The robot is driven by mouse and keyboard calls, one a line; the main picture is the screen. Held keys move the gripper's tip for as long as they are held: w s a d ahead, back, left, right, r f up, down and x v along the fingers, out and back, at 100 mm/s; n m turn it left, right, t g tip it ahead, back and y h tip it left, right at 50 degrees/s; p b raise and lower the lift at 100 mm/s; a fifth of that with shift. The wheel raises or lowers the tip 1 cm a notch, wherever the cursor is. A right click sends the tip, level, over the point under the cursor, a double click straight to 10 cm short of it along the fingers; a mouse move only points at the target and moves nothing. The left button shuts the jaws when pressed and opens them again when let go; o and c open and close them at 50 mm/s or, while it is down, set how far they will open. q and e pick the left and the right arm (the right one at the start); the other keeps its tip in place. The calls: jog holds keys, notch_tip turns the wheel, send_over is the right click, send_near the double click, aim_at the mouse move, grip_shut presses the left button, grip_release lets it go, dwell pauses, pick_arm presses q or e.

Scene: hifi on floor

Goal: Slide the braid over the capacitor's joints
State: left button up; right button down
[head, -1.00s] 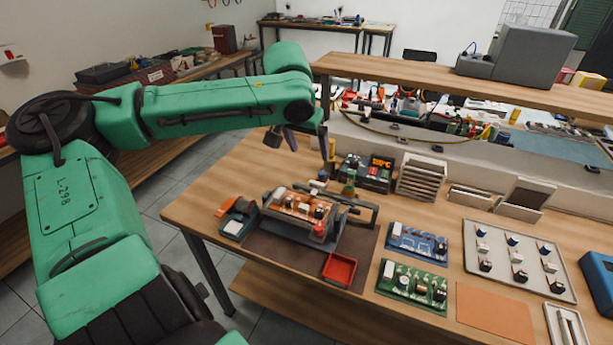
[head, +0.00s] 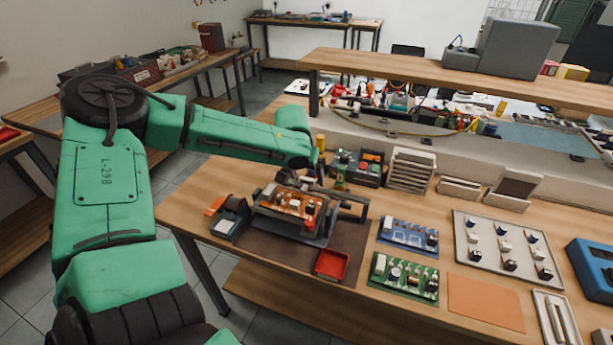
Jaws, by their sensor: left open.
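An orange circuit board (head: 288,208) with small parts on it sits in a dark board holder (head: 318,238) on the bench. I cannot tell which part is the capacitor, and its joints are too small to see. A dark blue device (head: 231,218) with an orange piece stands just left of the holder; I cannot tell whether it bears the braid. My left gripper (head: 318,175) is low over the back of the holder, open, with its fingers mostly hidden by the wrist and the clutter. My right gripper is out of view.
A blue board (head: 408,236) and a green board (head: 404,278) lie to the right, near a grey parts tray (head: 470,252). A station with a display (head: 358,168) stands behind. An orange mat (head: 485,302) is bare.

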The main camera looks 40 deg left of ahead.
pick_arm(q)
grip_shut()
jog(key=a+p, duration=0.1)
jog(key=a, duration=0.1)
jog(key=s+a+p, duration=0.1)
jog(key=a, duration=0.1)
jog(key=shift+s+a+r, duration=0.1)
jog(key=shift+s+a, duration=0.05)
grip_release()
jog(key=shift+s+a, duration=0.15)
jog(key=shift+a, duration=0.05)
jog(key=shift+d, duration=0.1)
